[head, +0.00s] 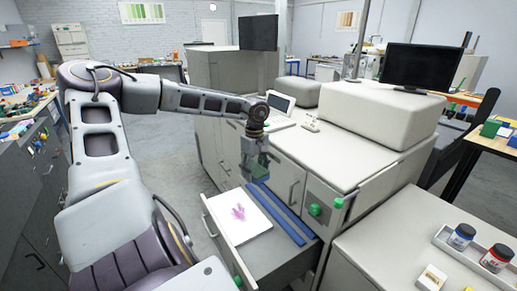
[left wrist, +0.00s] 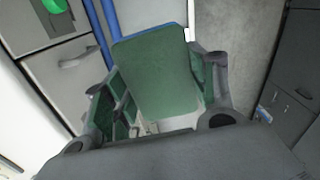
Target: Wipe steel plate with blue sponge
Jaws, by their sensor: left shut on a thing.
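The plate (head: 252,224) is a pale, flat sheet with a pink-purple smear near its middle. It lies in an open drawer in the head view. My left gripper (head: 256,168) is above the drawer, just beyond the plate's far edge, and apart from the plate. It is shut on the sponge, a block with a green face (left wrist: 155,72) and a thin blue edge in the left wrist view. In the head view the gripper hides most of the sponge. My right gripper is not in view.
Blue strips (head: 276,214) lie in the drawer beside the plate. The drawer's front wall (head: 229,247) stands at the plate's left. Cabinets with a pale top (head: 330,145) rise behind. A white tray (head: 447,240) with jars is at the lower right. Grey floor is open at the left.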

